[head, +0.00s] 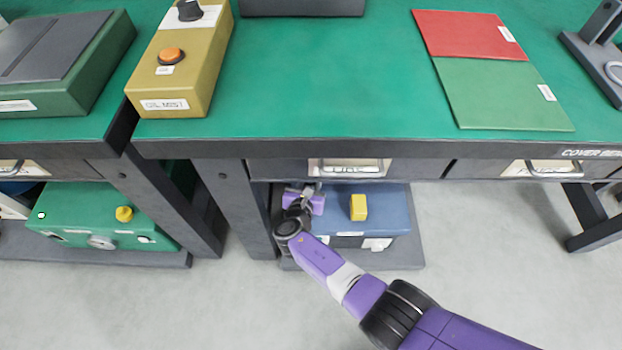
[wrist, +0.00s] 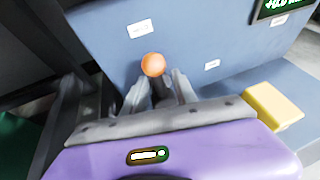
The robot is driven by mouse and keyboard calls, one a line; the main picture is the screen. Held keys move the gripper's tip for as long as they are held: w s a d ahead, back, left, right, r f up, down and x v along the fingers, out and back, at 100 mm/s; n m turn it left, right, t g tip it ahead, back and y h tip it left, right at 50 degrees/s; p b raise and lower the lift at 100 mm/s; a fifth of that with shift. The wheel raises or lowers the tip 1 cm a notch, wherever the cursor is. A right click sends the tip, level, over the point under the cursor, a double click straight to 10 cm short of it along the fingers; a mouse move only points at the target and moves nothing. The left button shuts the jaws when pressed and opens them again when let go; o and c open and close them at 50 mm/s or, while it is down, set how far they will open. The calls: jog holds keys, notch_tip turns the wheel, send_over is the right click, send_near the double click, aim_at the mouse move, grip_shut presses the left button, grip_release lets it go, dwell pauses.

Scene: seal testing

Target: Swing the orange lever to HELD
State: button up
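The lever has an orange ball knob (wrist: 153,65) on a dark shaft and stands against a blue-grey panel (wrist: 225,40) in the wrist view. My gripper (wrist: 161,85) is right at it, one grey finger on each side of the shaft, below the knob. I cannot tell whether the fingers press on the shaft or stand slightly apart. White labels (wrist: 140,28) sit on the panel, too small to read. In the head view my gripper (head: 303,192) reaches under the bench beside the blue box (head: 385,200); the lever is hidden there.
A yellow block (head: 358,207) stands on the blue box, right of my gripper. The bench top (head: 330,90) and its drawer front (head: 410,168) hang above. A dark bench leg (head: 245,205) is close on the left. Floor is open in front.

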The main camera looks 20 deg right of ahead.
jog(key=shift+s+a+r+p, duration=0.2)
jog(key=shift+s+r+p, duration=0.1)
jog(key=shift+s+p, duration=0.1)
jog(key=p+v, duration=0.3)
jog(key=v, duration=0.3)
jog(key=shift+s+a, duration=0.2)
jog(key=shift+s, duration=0.15)
jog(key=shift+r, duration=0.1)
